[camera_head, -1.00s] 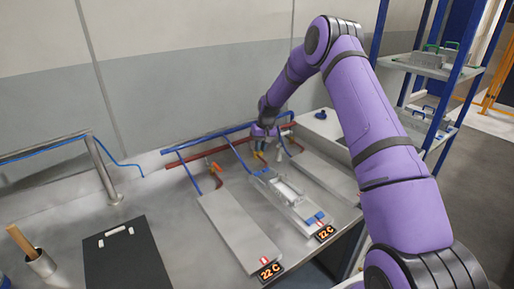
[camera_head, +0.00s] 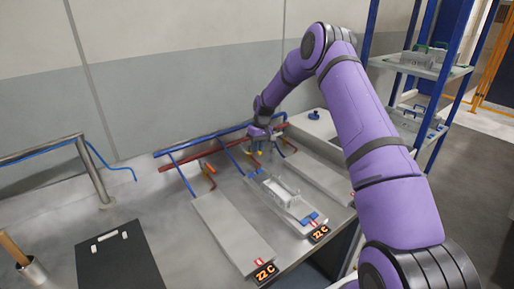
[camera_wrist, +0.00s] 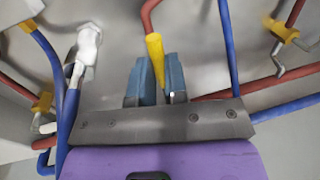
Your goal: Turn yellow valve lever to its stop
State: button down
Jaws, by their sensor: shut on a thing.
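The yellow valve lever (camera_wrist: 156,52) stands between the two blue-grey fingers of my gripper (camera_wrist: 155,72) in the wrist view. The fingers are shut on it, one on each side. A dark red hose or pipe meets the lever's upper end. In the head view my gripper (camera_head: 257,148) is down at the pipes behind the middle plate. Only a small bit of yellow shows there, and most of the held lever is hidden.
Red and blue pipes run along the back of the bench. A black board (camera_head: 125,262) lies at left. A shelf rack (camera_head: 420,70) stands at right.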

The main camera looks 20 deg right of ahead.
jog(key=c, duration=1.1)
grip_release()
jog(key=shift+r, duration=0.1)
jog(key=r, duration=0.3)
jog(key=d+r, duration=0.1)
jog(key=r, duration=0.3)
jog(key=d+r, duration=0.1)
jog(key=r, duration=0.2)
jog(key=shift+w+r, duration=0.2)
jog(key=shift+r, duration=0.05)
